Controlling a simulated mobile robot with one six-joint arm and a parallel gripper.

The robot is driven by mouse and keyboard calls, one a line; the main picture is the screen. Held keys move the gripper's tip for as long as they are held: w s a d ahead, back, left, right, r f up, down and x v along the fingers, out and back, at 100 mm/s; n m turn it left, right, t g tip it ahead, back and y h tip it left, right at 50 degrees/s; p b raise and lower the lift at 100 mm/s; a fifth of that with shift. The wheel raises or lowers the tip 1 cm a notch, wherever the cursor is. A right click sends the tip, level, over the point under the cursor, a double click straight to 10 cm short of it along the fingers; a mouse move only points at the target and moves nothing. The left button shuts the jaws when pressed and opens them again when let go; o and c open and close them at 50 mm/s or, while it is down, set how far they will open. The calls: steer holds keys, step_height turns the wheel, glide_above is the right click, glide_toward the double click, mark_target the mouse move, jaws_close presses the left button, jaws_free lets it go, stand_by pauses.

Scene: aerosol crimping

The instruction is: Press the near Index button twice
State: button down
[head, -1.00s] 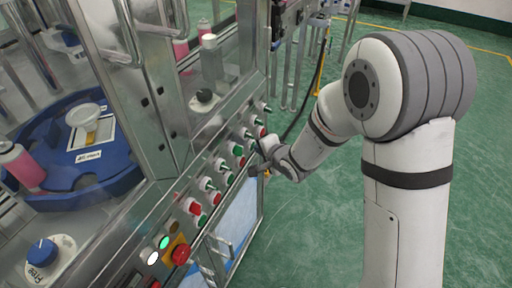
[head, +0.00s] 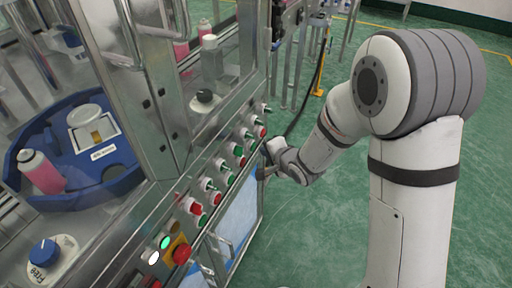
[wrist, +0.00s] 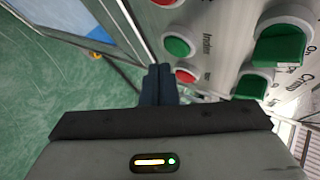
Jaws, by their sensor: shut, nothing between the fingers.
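My gripper (head: 266,172) is shut and empty beside the front of the machine's control panel. In the wrist view its dark fingers (wrist: 158,85) are together, with the tips just left of a round green button (wrist: 178,46) and a red button (wrist: 186,76). I see no clear contact with either. Larger green knobs (wrist: 283,45) stand further right. In the head view the panel carries a row of red and green buttons (head: 196,208).
A red stop button (head: 181,253) on a yellow plate sits at the panel's near end. A blue turntable (head: 105,185) with a pink bottle (head: 42,172) stands behind the machine frame. A metal door handle (head: 222,250) sticks out below the panel. Green floor (head: 320,225) is open at right.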

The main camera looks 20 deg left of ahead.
steer(key=shift+s+d+p, duration=0.2)
steer(key=shift+d+p, duration=0.25)
steer(key=shift+d, duration=1.85)
steer(key=s+d+r+n+h+p, duration=0.15)
steer(key=d+r+h, duration=0.25)
steer(key=d+r, duration=0.45)
steer(key=d+r+n+h+p, duration=0.1)
steer(key=d+r+h+p, duration=0.4)
steer(key=d, duration=0.7)
steer(key=s+d+r+n+g, duration=0.2)
steer(key=s+d+r, duration=0.2)
steer(key=s, duration=0.4)
steer(key=s+d+r+n+g, duration=0.2)
steer(key=s+d+r, duration=0.2)
steer(key=s, duration=0.5)
steer(key=shift+d+r+g+p, duration=0.4)
steer(key=shift+r+p, duration=0.05)
steer(key=shift+r, duration=0.4)
steer(key=shift+s, duration=0.1)
